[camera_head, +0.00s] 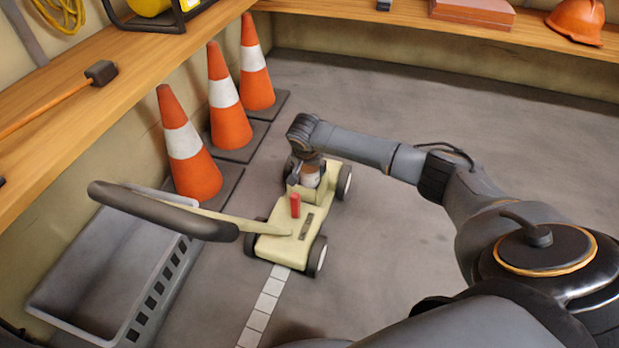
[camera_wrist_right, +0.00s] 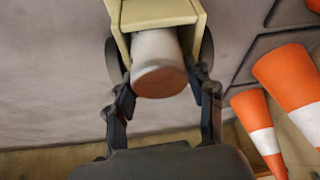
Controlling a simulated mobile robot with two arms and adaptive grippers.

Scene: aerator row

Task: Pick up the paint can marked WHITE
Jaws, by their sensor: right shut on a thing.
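A whitish paint can (camera_head: 311,179) sits in the box-like holder at the far end of a cream wheeled line-marking cart (camera_head: 285,246). It also shows in the right wrist view (camera_wrist_right: 158,66), with its end toward the camera. I cannot read any marking on it. My right gripper (camera_head: 303,168) is at the can, and in the wrist view its two fingers (camera_wrist_right: 164,84) are on either side of it. It is shut on the can, which is still within the cart's holder. My left gripper is not in view.
Several orange-and-white cones (camera_head: 194,150) line the wall on the left. A grey crate (camera_head: 100,285) lies left of the cart, whose dark handle (camera_head: 150,208) reaches over it. A wooden shelf (camera_head: 130,72) runs above. Open floor (camera_head: 420,110) lies beyond the arm.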

